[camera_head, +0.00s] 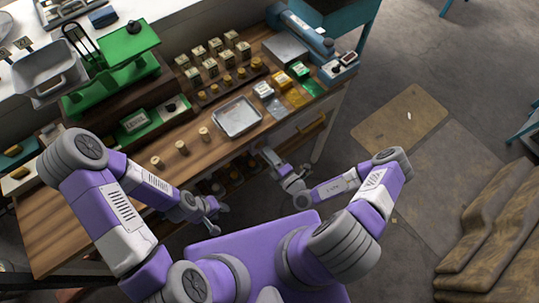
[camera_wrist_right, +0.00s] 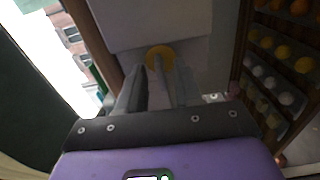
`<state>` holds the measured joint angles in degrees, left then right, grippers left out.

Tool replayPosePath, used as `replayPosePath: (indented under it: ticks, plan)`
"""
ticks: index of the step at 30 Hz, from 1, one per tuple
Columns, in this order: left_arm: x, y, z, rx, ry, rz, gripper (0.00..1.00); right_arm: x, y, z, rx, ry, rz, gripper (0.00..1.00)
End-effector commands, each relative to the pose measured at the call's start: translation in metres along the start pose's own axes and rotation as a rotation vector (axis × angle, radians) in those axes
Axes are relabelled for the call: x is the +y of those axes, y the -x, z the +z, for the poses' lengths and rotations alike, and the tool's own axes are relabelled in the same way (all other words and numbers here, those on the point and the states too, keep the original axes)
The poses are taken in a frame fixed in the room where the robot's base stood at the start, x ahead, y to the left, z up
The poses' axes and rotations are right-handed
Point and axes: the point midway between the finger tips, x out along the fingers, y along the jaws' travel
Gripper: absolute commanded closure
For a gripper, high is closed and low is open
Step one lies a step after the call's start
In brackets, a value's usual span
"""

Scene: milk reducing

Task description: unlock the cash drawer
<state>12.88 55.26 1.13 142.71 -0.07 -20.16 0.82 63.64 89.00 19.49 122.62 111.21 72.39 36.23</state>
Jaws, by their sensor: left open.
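A pale, box-like front (camera_wrist_right: 150,22), which may be the cash drawer, fills the top middle of the right wrist view. A round brass-coloured piece (camera_wrist_right: 160,56) shows just below it, at my right gripper's fingertips. I cannot tell whether it is a lock or a key head. My right gripper (camera_head: 266,157) is beside the counter's front edge in the head view; its fingers (camera_wrist_right: 156,75) reach up to the brass piece, and their grip is unclear. My left gripper (camera_head: 213,220) is open and empty, low in front of the counter.
The wooden counter (camera_head: 90,228) bears a metal tray (camera_head: 237,117), a green scale (camera_head: 125,45) and several small goods. A yellowish handle or rail (camera_head: 312,125) shows below its right edge. Open floor (camera_head: 440,120) lies to the right, with brown sacking (camera_head: 500,225).

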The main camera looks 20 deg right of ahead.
Motion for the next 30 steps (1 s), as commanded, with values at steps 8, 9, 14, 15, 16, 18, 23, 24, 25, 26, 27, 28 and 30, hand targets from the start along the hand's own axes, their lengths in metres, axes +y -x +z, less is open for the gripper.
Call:
replayPosePath:
  ticks: [8, 9, 14, 15, 16, 18, 23, 24, 25, 26, 27, 28, 30]
  plan:
    - [0.0, 0.0, 0.0, 0.0, 0.0, 0.0, 0.57, -0.001, 0.019, 0.001, -0.002, 0.0, -0.003, 0.66]
    - [0.0, 0.0, 0.0, 0.0, 0.0, 0.0, 0.57, -0.001, 0.026, 0.001, -0.002, 0.0, -0.004, 0.66]
    - [0.0, -0.001, 0.0, 0.0, 0.0, 0.0, 0.57, -0.001, 0.053, 0.001, -0.002, 0.0, -0.003, 0.66]
    - [-0.001, -0.001, 0.0, 0.0, 0.0, 0.0, 0.57, -0.001, 0.059, 0.001, -0.002, 0.0, -0.003, 0.66]
    - [-0.001, -0.002, 0.0, 0.0, 0.0, 0.0, 0.57, -0.001, 0.062, 0.001, -0.001, 0.001, -0.002, 0.66]
    - [-0.001, -0.002, 0.0, 0.0, 0.0, 0.0, 0.57, -0.001, 0.07, 0.001, -0.002, 0.0, -0.002, 0.66]
    - [-0.001, -0.002, 0.0, 0.0, 0.0, 0.0, 0.57, 0.0, 0.076, 0.0, 0.0, 0.0, 0.001, 0.66]
    - [-0.001, -0.002, 0.0, 0.0, 0.0, 0.0, 0.57, 0.0, 0.076, 0.0, 0.0, 0.0, 0.0, 0.66]
    - [-0.001, -0.002, 0.0, 0.0, 0.0, 0.0, 0.57, 0.0, 0.076, 0.0, 0.0, 0.0, 0.0, 0.66]
    - [-0.001, -0.002, 0.0, 0.0, 0.0, 0.0, 0.57, 0.0, 0.076, 0.0, 0.0, 0.0, 0.0, 0.66]
    - [-0.001, -0.002, 0.0, 0.0, 0.0, 0.0, 0.57, 0.0, 0.076, 0.0, 0.0, 0.0, 0.0, 0.66]
    - [-0.001, -0.002, 0.0, 0.0, 0.0, 0.0, 0.57, 0.0, 0.076, 0.0, 0.0, 0.0, 0.0, 0.66]
    - [-0.001, -0.002, 0.0, 0.0, 0.0, 0.0, 0.57, 0.0, 0.076, 0.0, 0.0, 0.0, 0.0, 0.66]
